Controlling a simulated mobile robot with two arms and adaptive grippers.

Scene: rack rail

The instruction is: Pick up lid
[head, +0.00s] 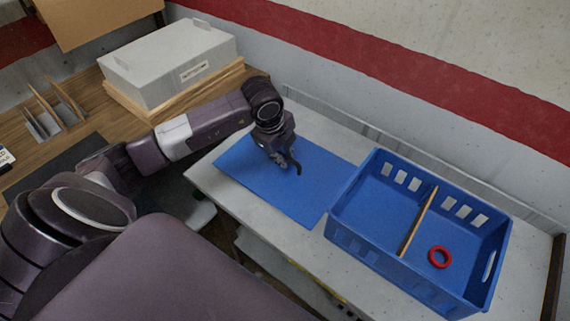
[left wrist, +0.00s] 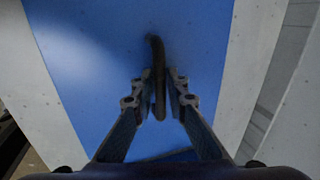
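No thing in view is clearly marked as a lid. A thin, dark, curved piece (left wrist: 158,62) stands between the fingers of my left gripper (left wrist: 159,88) in the left wrist view; it may be the lid seen edge-on. In the head view the same dark piece (head: 297,167) sticks out past the tips of my left gripper (head: 287,159), over a blue mat (head: 297,196). The fingers are close together on both sides of the piece and appear shut on it. I cannot tell whether it touches the mat. My right gripper is not in view.
A blue crate (head: 365,246) with a wooden divider (head: 419,219) and a red ring (head: 440,257) stands right of the mat on the pale bench (head: 211,180). A grey box (head: 170,62) sits on the wooden table at the upper left. The wall runs behind.

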